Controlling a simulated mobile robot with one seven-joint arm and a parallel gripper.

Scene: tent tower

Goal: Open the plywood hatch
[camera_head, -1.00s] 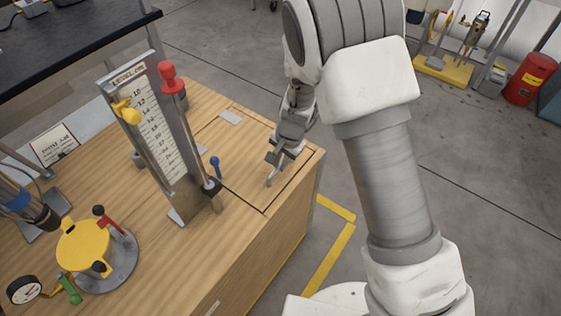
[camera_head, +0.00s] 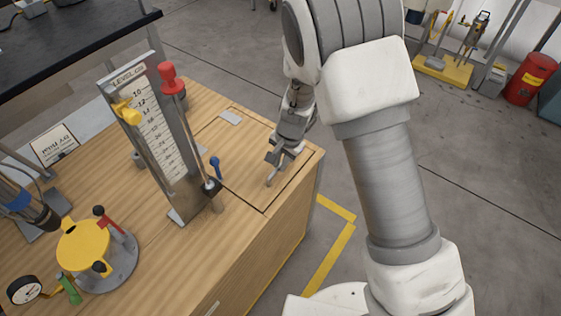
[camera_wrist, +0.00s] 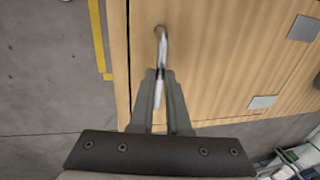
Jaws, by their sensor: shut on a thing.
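The plywood hatch (camera_head: 240,166) is a pale wooden panel in the bench top, outlined by a thin dark seam, and it looks closed and flush. It also fills much of the wrist view (camera_wrist: 215,60). A metal bar handle (camera_wrist: 161,42) stands up from the panel near its edge; its end also shows in the head view (camera_head: 269,181). My gripper (camera_wrist: 159,76) is shut on the handle, with the bar between its two fingers. In the head view my gripper (camera_head: 274,164) is low over the front right part of the hatch.
A levelling scale (camera_head: 153,124) with a red-knobbed post (camera_head: 169,77) stands left of the hatch. A small blue-knobbed lever (camera_head: 215,166) is close to the hatch's left edge. A yellow round fixture (camera_head: 83,246) is further left.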

